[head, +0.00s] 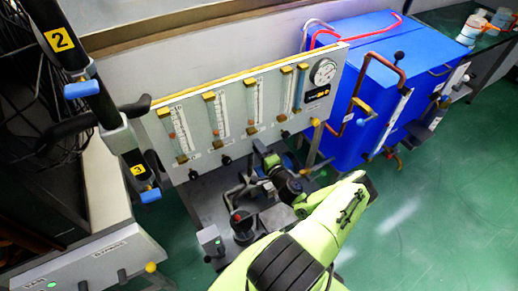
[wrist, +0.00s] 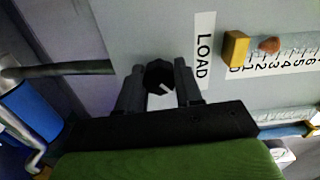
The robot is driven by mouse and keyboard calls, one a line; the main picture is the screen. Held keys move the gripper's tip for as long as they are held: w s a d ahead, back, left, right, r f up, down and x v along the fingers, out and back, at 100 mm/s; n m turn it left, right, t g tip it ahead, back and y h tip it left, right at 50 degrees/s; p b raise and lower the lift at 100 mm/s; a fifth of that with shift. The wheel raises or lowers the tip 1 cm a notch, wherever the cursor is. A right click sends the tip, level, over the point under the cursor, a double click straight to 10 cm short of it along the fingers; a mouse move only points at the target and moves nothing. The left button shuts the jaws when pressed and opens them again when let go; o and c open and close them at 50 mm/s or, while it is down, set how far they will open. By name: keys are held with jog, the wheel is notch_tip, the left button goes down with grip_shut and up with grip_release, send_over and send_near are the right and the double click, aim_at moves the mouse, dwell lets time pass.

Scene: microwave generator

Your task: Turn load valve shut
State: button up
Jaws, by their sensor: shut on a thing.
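The load valve is a black knob (wrist: 159,74) with a white pointer mark, beside the "LOAD" label (wrist: 203,50) on the grey panel. In the wrist view, my gripper (wrist: 159,82) has one finger on each side of the knob and is shut on it. The white mark sits slanted on the knob's face. In the head view, my gripper (head: 261,152) reaches the lower edge of the flowmeter panel (head: 205,85), and it hides the knob there.
Other black knobs (head: 225,160) and several flowmeter tubes (head: 216,115) line the panel. A round gauge (head: 323,71) is at its upper right. A blue cabinet (head: 385,80) with copper pipes (head: 362,80) stands to the right. Green floor (head: 440,190) is clear at right.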

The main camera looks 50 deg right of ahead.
jog(key=m, duration=0.4)
jog(key=shift+d+m, duration=0.15)
jog(key=shift+m, duration=1.75)
jog(key=o, duration=1)
jog(key=shift+s+f, duration=0.1)
jog(key=shift+o, duration=0.2)
jog(key=shift+b, duration=0.3)
